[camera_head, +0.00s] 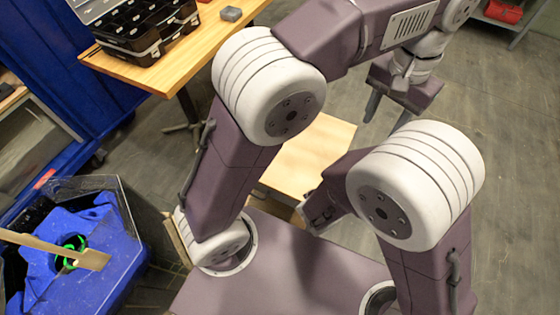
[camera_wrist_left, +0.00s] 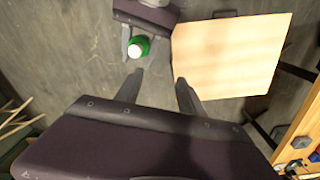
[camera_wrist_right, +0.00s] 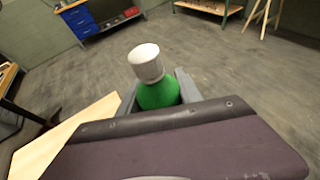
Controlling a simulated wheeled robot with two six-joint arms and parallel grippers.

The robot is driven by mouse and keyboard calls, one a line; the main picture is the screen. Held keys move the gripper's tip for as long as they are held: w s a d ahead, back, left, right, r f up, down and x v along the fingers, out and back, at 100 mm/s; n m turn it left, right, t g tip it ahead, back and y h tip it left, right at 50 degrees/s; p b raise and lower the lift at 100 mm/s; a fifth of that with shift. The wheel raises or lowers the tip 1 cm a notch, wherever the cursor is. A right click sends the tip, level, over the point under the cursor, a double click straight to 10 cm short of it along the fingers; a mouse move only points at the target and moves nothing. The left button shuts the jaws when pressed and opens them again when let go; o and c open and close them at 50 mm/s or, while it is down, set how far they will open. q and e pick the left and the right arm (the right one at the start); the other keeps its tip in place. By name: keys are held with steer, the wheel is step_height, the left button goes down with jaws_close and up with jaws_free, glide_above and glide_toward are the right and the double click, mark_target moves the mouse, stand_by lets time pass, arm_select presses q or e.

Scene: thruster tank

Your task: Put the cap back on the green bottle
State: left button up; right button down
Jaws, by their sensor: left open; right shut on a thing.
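The green bottle (camera_wrist_right: 158,95) stands between the fingers of my right gripper (camera_wrist_right: 157,88), which is shut on it. A white cap (camera_wrist_right: 147,62) sits at the bottle's top and looks slightly tilted; I cannot tell how firmly it is seated. The left wrist view shows the green bottle (camera_wrist_left: 143,41) and white cap (camera_wrist_left: 134,51) from above, beyond my left fingertips. My left gripper (camera_wrist_left: 160,84) is open and empty, apart from the cap. In the head view my left gripper (camera_head: 386,115) hangs at the upper right; the bottle is hidden there.
A light wooden table top (camera_wrist_left: 230,55) lies beside the bottle. A wooden bench (camera_head: 175,55) with a black case (camera_head: 140,35) stands at the upper left of the head view. A blue bin (camera_head: 85,275) is at the lower left. Open floor (camera_head: 510,130) lies to the right.

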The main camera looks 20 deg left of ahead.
arm_select(q)
steer(key=a+f+n, duration=0.2)
steer(key=a+f, duration=0.8)
steer(key=a, duration=0.1)
steer(key=s+a+f+n+t, duration=0.1)
steer(key=s+a+f+n, duration=0.1)
steer(key=s+a+f, duration=0.7)
steer(key=shift+a+f+n, duration=0.3)
steer(key=shift+a+f, duration=0.1)
steer(key=shift+f, duration=0.2)
